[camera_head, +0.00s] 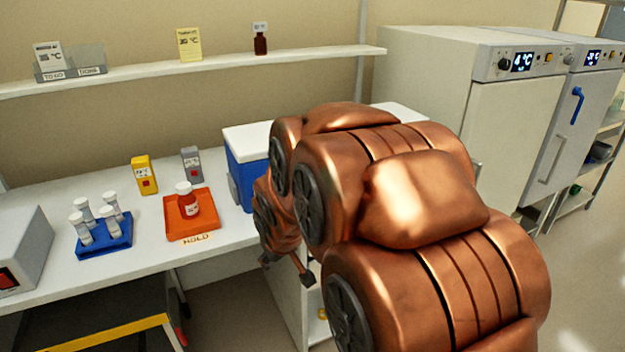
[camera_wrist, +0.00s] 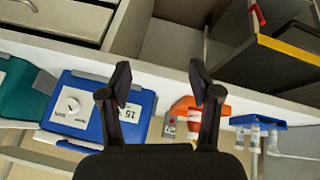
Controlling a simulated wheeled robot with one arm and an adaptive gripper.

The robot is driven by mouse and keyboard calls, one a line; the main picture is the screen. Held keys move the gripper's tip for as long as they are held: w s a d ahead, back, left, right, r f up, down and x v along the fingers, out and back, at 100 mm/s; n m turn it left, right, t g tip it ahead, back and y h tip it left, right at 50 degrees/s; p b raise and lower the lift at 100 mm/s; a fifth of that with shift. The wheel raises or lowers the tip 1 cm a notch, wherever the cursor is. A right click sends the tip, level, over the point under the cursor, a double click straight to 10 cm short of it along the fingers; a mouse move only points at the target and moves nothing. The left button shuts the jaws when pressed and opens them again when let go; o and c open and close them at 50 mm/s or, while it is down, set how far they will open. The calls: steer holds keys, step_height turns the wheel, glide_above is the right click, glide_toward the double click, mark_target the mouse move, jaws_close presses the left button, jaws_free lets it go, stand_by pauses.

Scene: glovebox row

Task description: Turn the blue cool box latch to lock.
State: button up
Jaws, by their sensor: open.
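The blue cool box (camera_head: 240,172) stands on the bench in the head view, its white lid on top and its right part hidden behind my arm. In the wrist view the blue cool box (camera_wrist: 135,100) is left of my fingers. In the head view the fingertips show below my arm, in front of the bench edge.
An orange tray (camera_head: 208,228) with a bottle, a blue vial rack (camera_head: 115,242) and yellow and grey timers stand left of the box. A teal box (camera_wrist: 22,90) is beside it in the wrist view. A shelf (camera_head: 220,67) runs above. White cabinets (camera_head: 520,130) stand right.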

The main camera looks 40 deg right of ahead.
steer(key=w+d+t+h+b, duration=0.15)
steer(key=w+d+t, duration=0.6)
steer(key=d, duration=0.85)
steer(key=d+r+t+h, duration=0.1)
steer(key=d+r+t, duration=0.1)
steer(key=d+t, duration=0.35)
steer(key=w+d+g+p, duration=0.1)
steer(key=w+d, duration=0.3)
steer(key=w, duration=0.4)
steer(key=shift+d+r+p, duration=0.15)
steer(key=shift+r+p, duration=0.1)
steer(key=shift+p, duration=0.1)
